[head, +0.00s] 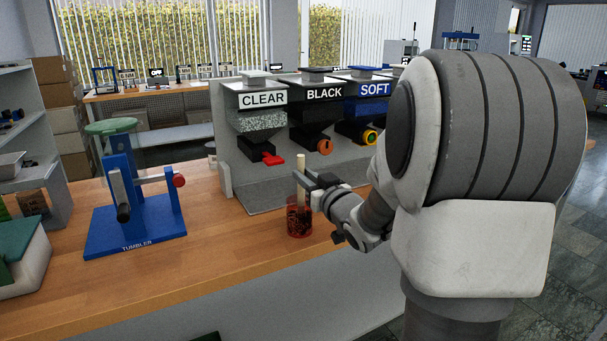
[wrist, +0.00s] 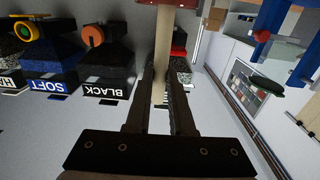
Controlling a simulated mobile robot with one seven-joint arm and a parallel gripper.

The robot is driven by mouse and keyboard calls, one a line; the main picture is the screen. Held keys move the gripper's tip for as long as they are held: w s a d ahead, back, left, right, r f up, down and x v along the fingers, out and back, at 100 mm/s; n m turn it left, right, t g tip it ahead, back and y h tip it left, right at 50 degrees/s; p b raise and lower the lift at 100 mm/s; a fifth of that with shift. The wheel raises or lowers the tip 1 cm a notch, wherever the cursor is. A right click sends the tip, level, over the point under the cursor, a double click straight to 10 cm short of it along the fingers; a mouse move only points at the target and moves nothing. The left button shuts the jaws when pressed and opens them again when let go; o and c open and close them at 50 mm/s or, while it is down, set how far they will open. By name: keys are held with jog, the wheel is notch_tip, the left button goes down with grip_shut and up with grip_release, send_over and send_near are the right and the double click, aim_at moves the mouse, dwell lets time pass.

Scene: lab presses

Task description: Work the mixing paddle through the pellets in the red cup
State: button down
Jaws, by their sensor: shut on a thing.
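The red cup (head: 299,221) stands upright on the wooden bench in the head view. It is see-through and holds dark pellets. The pale wooden mixing paddle (head: 301,166) stands nearly upright with its lower end in the cup. My gripper (head: 305,184) is shut on the paddle's shaft just above the cup. In the wrist view the shaft of the paddle (wrist: 162,48) runs between the two fingers of my gripper (wrist: 160,75). The red cup (wrist: 178,3) shows only as a sliver at the top edge there. The paddle's lower end is hidden among the pellets.
A dispenser stand with hoppers marked CLEAR (head: 262,99), BLACK (head: 324,93) and SOFT (head: 374,90) stands close behind the cup. A blue tumbler (head: 135,220) stands to the left. The bench top (head: 235,240) between the tumbler and the cup is clear.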

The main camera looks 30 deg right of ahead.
dwell(0.3)
jog(key=r+p, duration=0.1)
jog(key=r, duration=0.1)
jog(key=r+p, duration=0.1)
jog(key=shift+w+d+p, duration=0.3)
jog(key=shift+w+d, duration=0.05)
jog(key=shift+d, duration=0.05)
jog(key=shift+f, duration=0.1)
jog(key=f+b, duration=0.1)
jog(key=a+f+b, duration=0.1)
jog(key=shift+f+b, duration=0.15)
jog(key=shift+b, duration=0.2)
jog(key=shift+a+f+b, duration=0.3)
jog(key=shift+b, duration=0.1)
